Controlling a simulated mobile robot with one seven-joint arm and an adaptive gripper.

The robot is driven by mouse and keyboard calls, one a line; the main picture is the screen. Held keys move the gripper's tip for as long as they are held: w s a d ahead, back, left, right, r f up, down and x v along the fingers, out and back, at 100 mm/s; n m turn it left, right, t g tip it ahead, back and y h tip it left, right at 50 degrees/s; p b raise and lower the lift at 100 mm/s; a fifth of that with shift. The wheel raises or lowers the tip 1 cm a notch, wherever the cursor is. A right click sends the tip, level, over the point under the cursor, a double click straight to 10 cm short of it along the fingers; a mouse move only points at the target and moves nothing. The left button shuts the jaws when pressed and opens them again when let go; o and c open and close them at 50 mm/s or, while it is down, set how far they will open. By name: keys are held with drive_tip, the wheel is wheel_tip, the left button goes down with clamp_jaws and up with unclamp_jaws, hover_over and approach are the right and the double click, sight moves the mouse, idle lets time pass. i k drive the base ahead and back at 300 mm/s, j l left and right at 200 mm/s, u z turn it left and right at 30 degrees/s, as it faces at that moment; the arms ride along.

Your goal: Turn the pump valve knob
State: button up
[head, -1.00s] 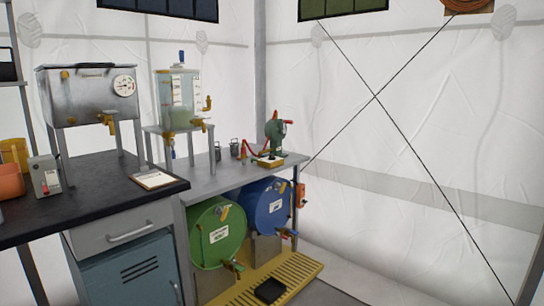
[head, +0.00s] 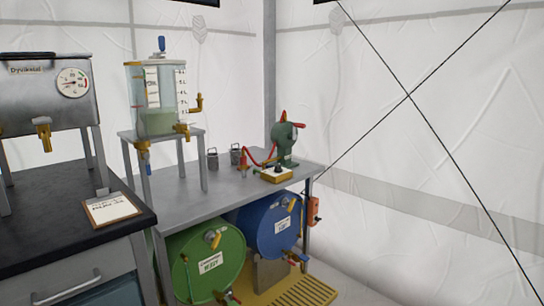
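A green pump (head: 287,140) with a red crank handle stands at the far right end of the grey metal bench (head: 225,190). In front of it sits a small yellow box (head: 277,175) with a dark knob (head: 278,168) on top, which may be the pump valve knob. A red hose (head: 257,158) runs from the pump to a small red and brass fitting (head: 243,168) left of the box. The knob's exact setting is too small to read. My gripper is not in view.
A clear tank (head: 160,100) on a stand and two small metal canisters (head: 234,156) share the bench. Green (head: 208,262) and blue (head: 268,228) drums lie below. A black counter (head: 65,225) with a clipboard (head: 110,209) is at the left. An orange box (head: 314,210) hangs at the bench's right end.

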sight(278, 168)
drive_tip(key=i+l+u, duration=0.1)
drive_tip(key=i+l, duration=0.15)
drive_tip(key=i, duration=0.25)
drive_tip(key=i+l+u, duration=0.1)
drive_tip(key=i+l, duration=0.15)
drive_tip(key=i, duration=0.3)
drive_tip(key=i+l+u, duration=0.1)
drive_tip(key=i+l, duration=0.2)
drive_tip(key=i, duration=0.2)
drive_tip(key=i+l+u, duration=0.1)
drive_tip(key=i+l, duration=0.25)
drive_tip(key=i, duration=0.5)
